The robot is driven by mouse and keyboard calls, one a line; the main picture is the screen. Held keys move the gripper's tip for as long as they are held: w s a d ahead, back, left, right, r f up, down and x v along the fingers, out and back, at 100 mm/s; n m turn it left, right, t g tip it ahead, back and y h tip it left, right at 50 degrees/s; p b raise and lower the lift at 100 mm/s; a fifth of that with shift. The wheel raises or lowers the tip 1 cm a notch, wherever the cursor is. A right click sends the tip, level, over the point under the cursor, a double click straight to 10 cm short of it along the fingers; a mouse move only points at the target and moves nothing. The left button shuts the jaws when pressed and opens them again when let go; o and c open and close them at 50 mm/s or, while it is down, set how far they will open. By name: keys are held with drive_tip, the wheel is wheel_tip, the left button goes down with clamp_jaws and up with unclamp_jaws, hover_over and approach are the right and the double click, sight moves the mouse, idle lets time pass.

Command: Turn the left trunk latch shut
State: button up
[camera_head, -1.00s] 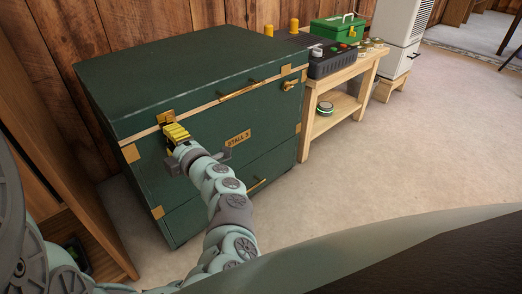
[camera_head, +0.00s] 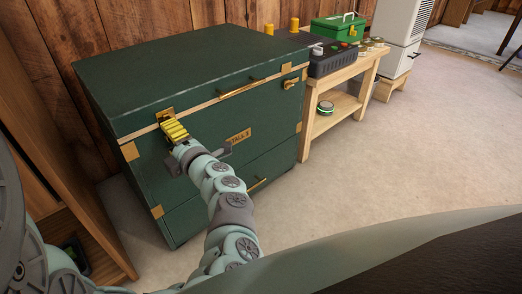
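The dark green trunk (camera_head: 190,72) stands against the wood wall with its lid down. The left latch shows as a brass plate (camera_head: 165,115) at the lid seam near the left front corner. Its lower part is hidden behind my gripper (camera_head: 174,130), whose yellow ridged fingers are right in front of it. I cannot tell whether they touch or grip the latch, or how the latch is turned. The right latch (camera_head: 290,83) is a brass piece near the right front corner, clear of my arm.
A brass handle (camera_head: 240,89) and a "STALL 3" plate (camera_head: 239,136) are on the trunk front; my wrist covers the plate's left edge. A wooden bench (camera_head: 345,77) with a green box (camera_head: 337,28) stands right. A wooden cabinet (camera_head: 60,150) is close on the left. The floor at right is clear.

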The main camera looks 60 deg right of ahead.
drive_tip(key=shift+o, duration=0.8)
drive_tip(key=v, duration=1.2)
drive_tip(key=shift+s, duration=0.1)
